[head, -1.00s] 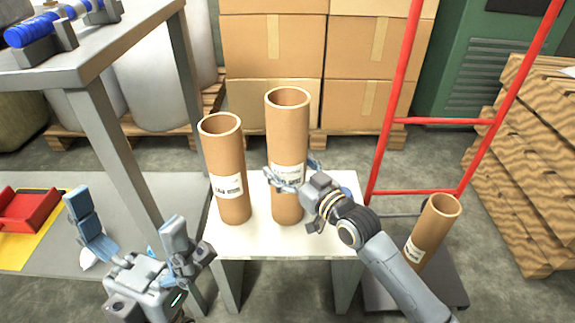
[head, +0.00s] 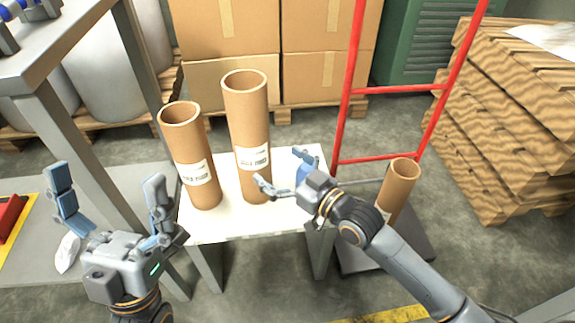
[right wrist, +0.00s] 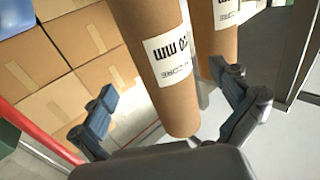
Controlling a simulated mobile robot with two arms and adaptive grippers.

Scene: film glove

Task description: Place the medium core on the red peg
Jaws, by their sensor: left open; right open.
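Three brown cardboard cores are in the head view. The mid-height core (head: 184,135) stands upright on the left of a small white table (head: 232,222). The tallest core (head: 246,115) stands beside it. The shortest core (head: 399,183) is lower at the right. My right gripper (head: 283,175) is open just right of the tallest core, one finger overlapping its lower part. In the right wrist view, the tallest core (right wrist: 178,112) shows between the open fingers, with the mid-height core (right wrist: 212,66) behind. My left gripper (head: 108,205) is open and empty, left of the table. I cannot make out a red peg.
A red upright frame (head: 350,85) stands behind the shortest core, with a dark base (head: 405,250) below. A grey workbench (head: 85,50) is at the upper left. Cardboard boxes (head: 330,75) stand behind and stacked wooden pallets (head: 510,110) at the right.

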